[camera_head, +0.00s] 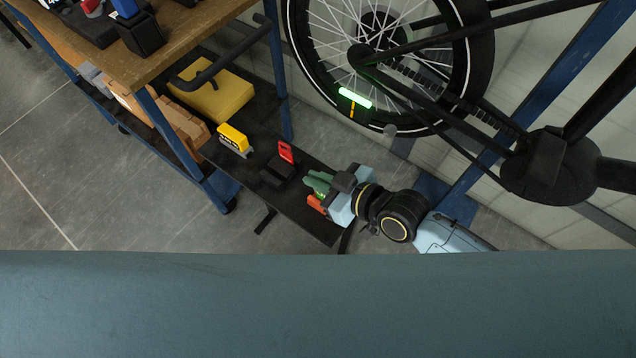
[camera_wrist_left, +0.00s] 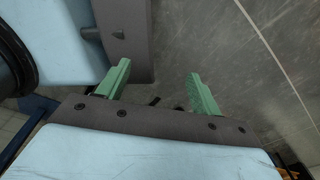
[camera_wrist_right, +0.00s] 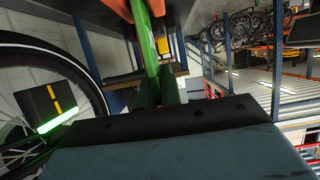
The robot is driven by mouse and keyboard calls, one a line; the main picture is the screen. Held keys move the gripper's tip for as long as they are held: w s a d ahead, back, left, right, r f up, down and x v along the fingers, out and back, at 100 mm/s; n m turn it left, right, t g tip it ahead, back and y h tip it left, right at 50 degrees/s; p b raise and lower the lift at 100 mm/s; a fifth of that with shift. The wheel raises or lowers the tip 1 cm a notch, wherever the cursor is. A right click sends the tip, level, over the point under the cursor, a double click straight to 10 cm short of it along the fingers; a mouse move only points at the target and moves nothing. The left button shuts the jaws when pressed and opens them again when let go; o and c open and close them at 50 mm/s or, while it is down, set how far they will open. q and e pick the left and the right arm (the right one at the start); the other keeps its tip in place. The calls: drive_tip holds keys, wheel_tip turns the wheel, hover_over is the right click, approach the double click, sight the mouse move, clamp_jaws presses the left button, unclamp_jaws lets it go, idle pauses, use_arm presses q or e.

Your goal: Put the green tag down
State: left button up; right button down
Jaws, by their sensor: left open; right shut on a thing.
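The green tag (camera_wrist_right: 147,45) shows in the right wrist view as a bright green strip with pale marking. My right gripper (camera_wrist_right: 163,92) is shut on it. In the head view my right gripper (camera_head: 318,186) is over the right end of a low black shelf (camera_head: 300,213). Its fingers mostly hide the tag there, and I cannot tell whether the tag touches the shelf. My left gripper (camera_wrist_left: 160,86) is open and empty above the grey floor in the left wrist view. It is not visible in the head view.
A red tag in a black holder (camera_head: 277,172) and a yellow tag (camera_head: 234,139) stand left of my right gripper. An orange piece (camera_head: 316,204) is just below it. A bike wheel (camera_head: 455,75) with a glowing green light (camera_head: 355,97) is behind. A wooden bench (camera_head: 185,45) is upper left.

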drive_tip(key=shift+f, duration=0.85)
drive_tip(key=c, duration=1.6)
unclamp_jaws()
use_arm(q)
drive_tip(key=shift+a+f, duration=0.3)
drive_tip(key=shift+a, duration=0.35)
drive_tip(key=shift+w+d, duration=0.1)
use_arm(e)
drive_tip(key=shift+s+d+r, duration=0.1)
drive_tip(key=shift+d+r, duration=0.05)
drive_tip(key=shift+r, duration=0.1)
use_arm(q)
drive_tip(key=shift+d+r+p, duration=0.95)
drive_tip(key=shift+d+r, duration=0.1)
drive_tip(key=shift+d, duration=0.2)
use_arm(e)
drive_tip(key=v, duration=1.1)
drive_tip(key=shift+s+d, duration=0.2)
drive_tip(key=shift+d, duration=0.05)
